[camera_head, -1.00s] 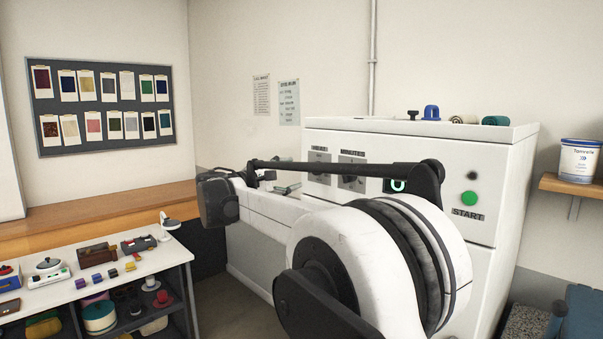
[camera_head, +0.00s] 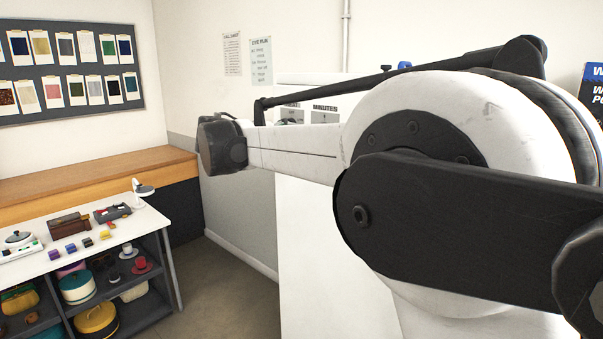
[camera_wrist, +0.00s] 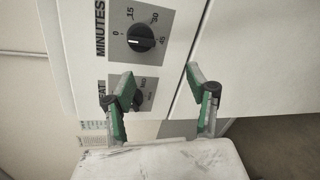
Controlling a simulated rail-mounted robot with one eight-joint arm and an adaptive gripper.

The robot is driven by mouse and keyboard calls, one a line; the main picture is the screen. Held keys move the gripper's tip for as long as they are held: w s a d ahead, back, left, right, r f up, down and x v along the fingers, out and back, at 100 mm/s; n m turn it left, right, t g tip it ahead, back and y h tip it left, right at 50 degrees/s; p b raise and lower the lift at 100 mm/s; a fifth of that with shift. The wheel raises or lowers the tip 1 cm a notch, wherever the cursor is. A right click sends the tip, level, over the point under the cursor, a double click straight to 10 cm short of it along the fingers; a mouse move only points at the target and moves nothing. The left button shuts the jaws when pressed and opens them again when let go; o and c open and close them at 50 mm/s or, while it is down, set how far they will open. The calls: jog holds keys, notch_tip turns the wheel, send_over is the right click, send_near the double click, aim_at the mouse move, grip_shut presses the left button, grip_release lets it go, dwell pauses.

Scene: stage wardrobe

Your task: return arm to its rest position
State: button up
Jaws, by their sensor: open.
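My gripper (camera_wrist: 163,108) shows in the wrist view with its two green-lined fingers apart and nothing between them. Behind the fingers in that view is the front panel of a white machine (camera_wrist: 232,35), with a black MINUTES dial (camera_wrist: 141,38) whose pointer is near 0. A second dial, labelled HEAT, is partly hidden by the left finger. In the head view my arm crosses the middle and right, hiding most of the machine (camera_head: 311,230). The gripper's fingers cannot be made out in the head view.
A white-topped shelf table (camera_head: 30,278) with small items and a desk lamp (camera_head: 143,188) stands at lower left. A wooden ledge (camera_head: 95,183) runs along the wall under a swatch board (camera_head: 68,108). Floor (camera_head: 225,290) between table and machine looks clear.

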jog(key=s+d+f+m+g+y+b, duration=0.25)
jog(key=s+d+f, duration=0.35)
jog(key=s+d, duration=0.4)
jog(key=s+d+f+m+g+y+b, duration=0.15)
jog(key=s+d+f+m, duration=0.35)
jog(key=s+d, duration=0.55)
jog(key=s+d+f+m+y+b, duration=0.3)
jog(key=s+f+m+y, duration=0.3)
jog(key=s+f, duration=1.4)
jog(key=s, duration=0.4)
jog(key=shift+d+f+m+g, duration=0.15)
jog(key=shift+d+m+g, duration=0.05)
jog(key=shift+m+g, duration=0.15)
jog(key=shift+w, duration=0.1)
